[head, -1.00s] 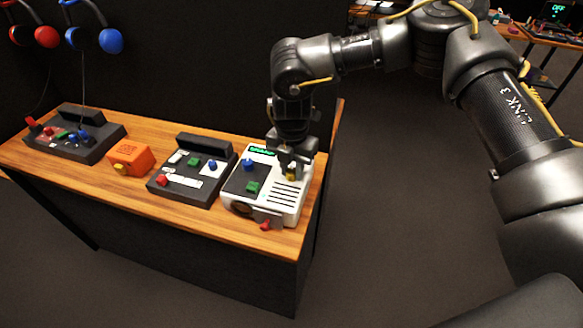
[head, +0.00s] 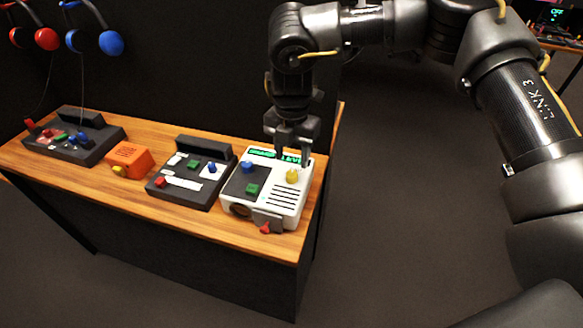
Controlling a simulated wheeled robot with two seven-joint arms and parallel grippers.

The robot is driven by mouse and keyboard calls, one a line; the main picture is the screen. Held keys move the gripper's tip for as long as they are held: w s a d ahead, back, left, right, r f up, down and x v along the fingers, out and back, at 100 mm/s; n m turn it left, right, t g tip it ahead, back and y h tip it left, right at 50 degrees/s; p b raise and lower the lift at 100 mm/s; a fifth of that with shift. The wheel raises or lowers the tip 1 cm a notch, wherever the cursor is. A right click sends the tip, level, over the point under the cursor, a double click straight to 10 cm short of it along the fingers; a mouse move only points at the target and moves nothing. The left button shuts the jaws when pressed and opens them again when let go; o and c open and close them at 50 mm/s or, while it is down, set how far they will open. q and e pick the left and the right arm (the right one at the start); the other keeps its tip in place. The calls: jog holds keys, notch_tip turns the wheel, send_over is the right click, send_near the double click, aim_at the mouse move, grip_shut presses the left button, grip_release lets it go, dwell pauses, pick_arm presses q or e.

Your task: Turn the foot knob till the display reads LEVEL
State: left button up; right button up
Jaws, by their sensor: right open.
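A white device (head: 283,213) stands at the right end of the table. Its green-lit display (head: 263,153) is partly hidden behind my right gripper; letters that look like "LEVE" show between the fingers, too small to read surely. A yellow knob (head: 291,176) sits on the top right, a blue knob (head: 247,167) and green button (head: 252,189) on its dark panel, and a red knob (head: 265,229) low at the front. Which one is the foot knob I cannot tell. My right gripper (head: 292,158) is open and empty, just above and behind the yellow knob. My left gripper is out of view.
On the wooden table (head: 215,222) stand a dark control box (head: 208,153), an orange box (head: 128,158) and another dark box (head: 97,146) farther left. Red headphones (head: 47,38) and blue headphones (head: 111,43) hang at the wall. Bare floor lies right of the table.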

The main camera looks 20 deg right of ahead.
aim_at(291, 173)
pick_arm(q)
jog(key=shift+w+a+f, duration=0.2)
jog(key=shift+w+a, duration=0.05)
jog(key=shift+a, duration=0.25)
pick_arm(e)
notch_tip(291, 173, up, 5)
jog(key=shift+r, duration=0.1)
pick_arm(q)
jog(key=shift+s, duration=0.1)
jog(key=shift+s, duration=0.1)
pick_arm(e)
jog(key=shift+a, duration=0.1)
